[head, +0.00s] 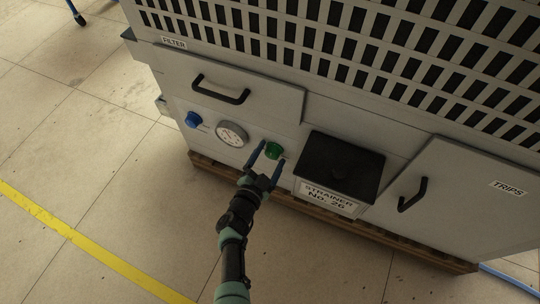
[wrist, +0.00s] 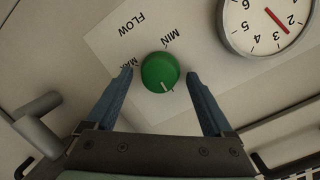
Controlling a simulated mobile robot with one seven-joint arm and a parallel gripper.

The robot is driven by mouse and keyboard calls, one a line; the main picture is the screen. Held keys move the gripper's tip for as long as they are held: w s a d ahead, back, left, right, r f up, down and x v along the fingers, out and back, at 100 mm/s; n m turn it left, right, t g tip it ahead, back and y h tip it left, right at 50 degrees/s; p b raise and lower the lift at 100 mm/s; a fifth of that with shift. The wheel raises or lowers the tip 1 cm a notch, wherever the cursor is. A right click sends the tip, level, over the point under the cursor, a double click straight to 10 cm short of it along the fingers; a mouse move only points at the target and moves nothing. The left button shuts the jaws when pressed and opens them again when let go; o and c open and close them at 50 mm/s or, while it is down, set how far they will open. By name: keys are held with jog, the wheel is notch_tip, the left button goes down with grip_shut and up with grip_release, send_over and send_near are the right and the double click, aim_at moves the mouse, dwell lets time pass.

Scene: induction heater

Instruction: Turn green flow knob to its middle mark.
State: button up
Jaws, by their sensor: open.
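The green flow knob (head: 273,150) is on the front panel of the grey machine, right of the round gauge. In the wrist view the knob (wrist: 160,70) lies between my two blue fingers. A short white line on its face points toward the bottom of that picture. The FLOW label (wrist: 132,25) and MIN label (wrist: 171,38) are above it, and a partly covered MAX label is at its left.
The gauge (head: 232,134) and a blue knob (head: 193,119) are left of the green knob. A black-lidded strainer box (head: 340,168) stands out close on the right. A drawer handle (head: 221,90) is above. Open floor lies in front of the machine.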

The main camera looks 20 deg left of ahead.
jog(key=s+r+p, duration=0.2)
jog(key=s+p, duration=0.4)
jog(key=s, duration=0.6)
jog(key=shift+s, duration=0.35)
